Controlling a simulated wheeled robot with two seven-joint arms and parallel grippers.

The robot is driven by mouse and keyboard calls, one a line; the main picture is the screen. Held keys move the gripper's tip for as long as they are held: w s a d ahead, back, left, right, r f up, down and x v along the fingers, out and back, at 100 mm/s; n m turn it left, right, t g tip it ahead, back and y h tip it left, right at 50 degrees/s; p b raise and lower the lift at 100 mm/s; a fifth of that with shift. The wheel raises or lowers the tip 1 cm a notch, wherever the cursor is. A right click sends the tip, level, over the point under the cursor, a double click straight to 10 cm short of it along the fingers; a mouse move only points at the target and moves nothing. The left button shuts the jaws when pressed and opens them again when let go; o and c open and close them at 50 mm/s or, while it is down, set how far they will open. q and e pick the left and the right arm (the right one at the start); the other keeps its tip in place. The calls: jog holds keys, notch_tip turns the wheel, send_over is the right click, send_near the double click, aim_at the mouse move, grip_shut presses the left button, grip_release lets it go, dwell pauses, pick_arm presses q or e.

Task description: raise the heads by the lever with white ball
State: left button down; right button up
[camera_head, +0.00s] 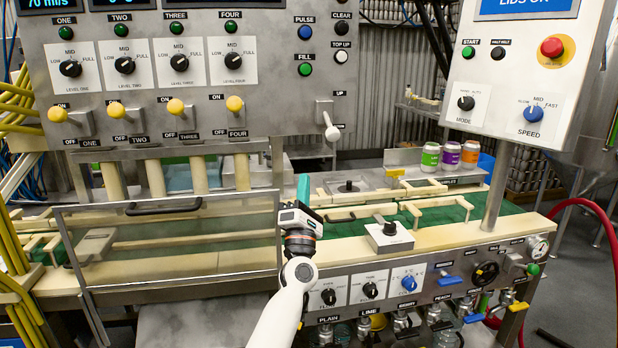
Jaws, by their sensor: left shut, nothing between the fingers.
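The lever with the white ball (332,132) is on the right end of the big grey panel. It angles downward, with the ball low and the "UP" label above it. My left gripper (303,188) is in the middle of the view, below and a little left of the ball and apart from it. Its teal fingers are shut, point upward and hold nothing. Several cream vertical cylinders (198,176), which look like the heads, hang below the panel behind a clear guard. Their lower ends are hard to make out. My right gripper is not in view.
The clear guard (160,240) with a dark handle stands left of my left arm. Several yellow-knobbed levers (176,107) line the panel. Several cans (450,154) stand behind the green conveyor (510,226). A control box (390,236) sits on the front rail. Space below the white ball looks open.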

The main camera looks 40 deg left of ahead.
aim_at(329, 123)
pick_arm(q)
jog(key=w+r+p, duration=0.3)
jog(key=w+r, duration=0.3)
jog(key=r, duration=0.1)
jog(key=shift+w, duration=0.3)
jog(key=shift+a, duration=0.15)
jog(key=shift+p, duration=0.4)
